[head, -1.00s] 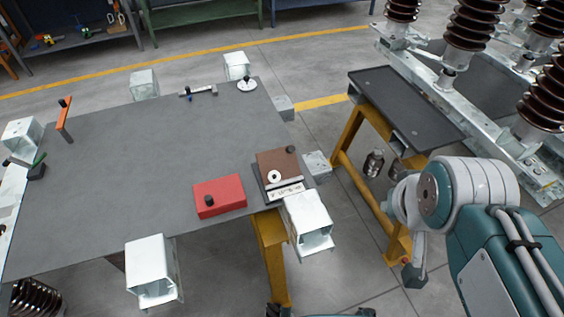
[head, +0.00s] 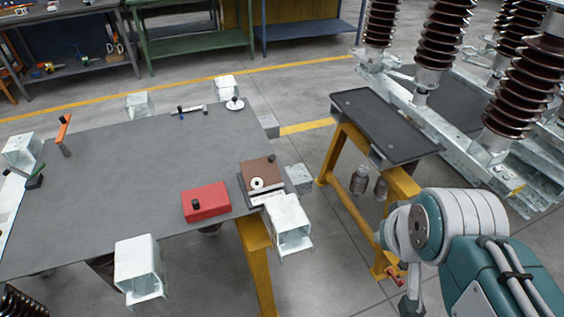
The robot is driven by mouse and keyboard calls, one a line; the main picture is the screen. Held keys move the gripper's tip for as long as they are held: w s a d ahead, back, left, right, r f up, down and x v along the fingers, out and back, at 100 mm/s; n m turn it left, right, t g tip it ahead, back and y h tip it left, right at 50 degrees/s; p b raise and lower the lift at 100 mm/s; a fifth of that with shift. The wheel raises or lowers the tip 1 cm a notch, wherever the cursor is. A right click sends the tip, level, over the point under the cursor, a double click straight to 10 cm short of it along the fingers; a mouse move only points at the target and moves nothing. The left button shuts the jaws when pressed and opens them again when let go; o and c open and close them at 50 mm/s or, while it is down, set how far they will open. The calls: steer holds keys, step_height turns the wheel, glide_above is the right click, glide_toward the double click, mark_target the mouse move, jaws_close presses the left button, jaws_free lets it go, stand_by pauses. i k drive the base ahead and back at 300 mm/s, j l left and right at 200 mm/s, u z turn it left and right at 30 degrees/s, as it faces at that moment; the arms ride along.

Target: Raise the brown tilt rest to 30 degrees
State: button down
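The brown tilt rest (head: 259,170) sits at the near right corner of the grey table (head: 120,180). Its brown plate looks low on a dark base; I cannot read its angle. A white ring with a dark centre (head: 257,184) is on the plate's near part, and a small dark knob (head: 272,157) is at its far right corner. My arm is folded at the lower right, well apart from the rest. I cannot make out my gripper's fingers in this view.
A red box with a black knob (head: 206,203) lies just left of the rest. Pale metal blocks (head: 288,225) stand along the table's edges. A dark-topped side table (head: 385,125) on yellow legs stands right, before brown insulators (head: 445,40). Bare floor lies between the tables.

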mark_target(266, 168)
steer(key=i+l+u, duration=0.1)
steer(key=i+l, duration=0.3)
steer(key=l, duration=0.25)
steer(key=i+l+u, duration=0.15)
steer(key=i, duration=0.25)
